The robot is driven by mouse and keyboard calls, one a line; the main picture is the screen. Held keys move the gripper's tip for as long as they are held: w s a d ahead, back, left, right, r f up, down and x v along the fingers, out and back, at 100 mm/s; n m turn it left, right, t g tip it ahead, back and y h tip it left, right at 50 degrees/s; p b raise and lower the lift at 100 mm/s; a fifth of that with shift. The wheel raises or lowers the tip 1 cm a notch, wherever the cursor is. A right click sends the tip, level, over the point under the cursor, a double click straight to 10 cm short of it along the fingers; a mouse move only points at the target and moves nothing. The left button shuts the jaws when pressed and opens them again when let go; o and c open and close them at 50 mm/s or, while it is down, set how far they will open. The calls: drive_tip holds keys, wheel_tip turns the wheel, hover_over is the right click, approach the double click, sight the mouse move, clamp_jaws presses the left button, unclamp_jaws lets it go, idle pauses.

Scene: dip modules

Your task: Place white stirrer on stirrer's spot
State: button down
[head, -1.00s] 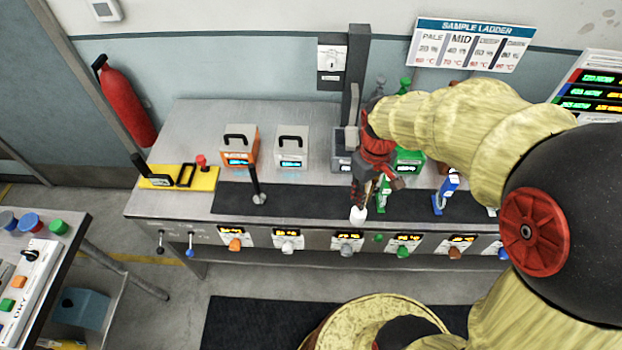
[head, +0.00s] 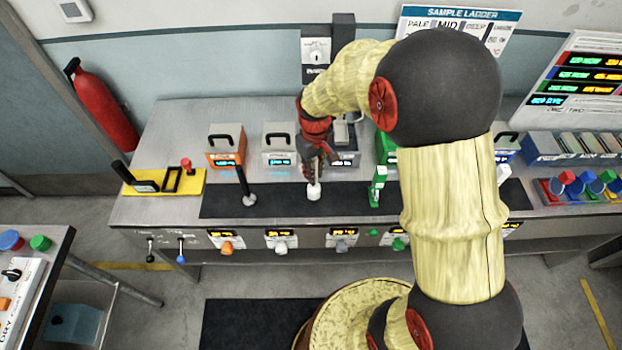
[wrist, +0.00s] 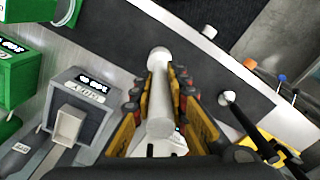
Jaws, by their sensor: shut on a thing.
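My gripper (head: 314,172) is shut on the white stirrer. In the wrist view the stirrer (wrist: 160,105) lies between the yellow-and-black fingers (wrist: 160,95), its rounded end pointing away from me. In the head view that white end (head: 313,192) shows below the fingers, over the black mat (head: 345,203); I cannot tell whether it touches the mat. No marked stirrer's spot can be made out.
Behind the mat stand orange (head: 225,145), white (head: 279,145) and grey (head: 345,150) modules, the grey one partly behind my gripper. A yellow plate (head: 165,183) lies at the bench's left. Mat between black stick and gripper is clear.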

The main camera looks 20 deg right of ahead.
drive_tip(key=shift+w+a+f, duration=0.15)
drive_tip(key=shift+w+f, duration=0.15)
drive_tip(key=shift+f, duration=0.05)
drive_tip(key=shift+w+a+f, duration=0.1)
drive_tip(key=shift+w+f, duration=0.05)
drive_tip(key=shift+f, duration=0.8)
drive_tip(key=shift+w+a+f, duration=0.1)
drive_tip(key=shift+f, duration=0.8)
drive_tip(key=shift+f+b, duration=0.15)
drive_tip(key=shift+b, duration=0.15)
drive_tip(key=c, duration=1.8)
unclamp_jaws()
drive_tip(key=shift+o, duration=0.3)
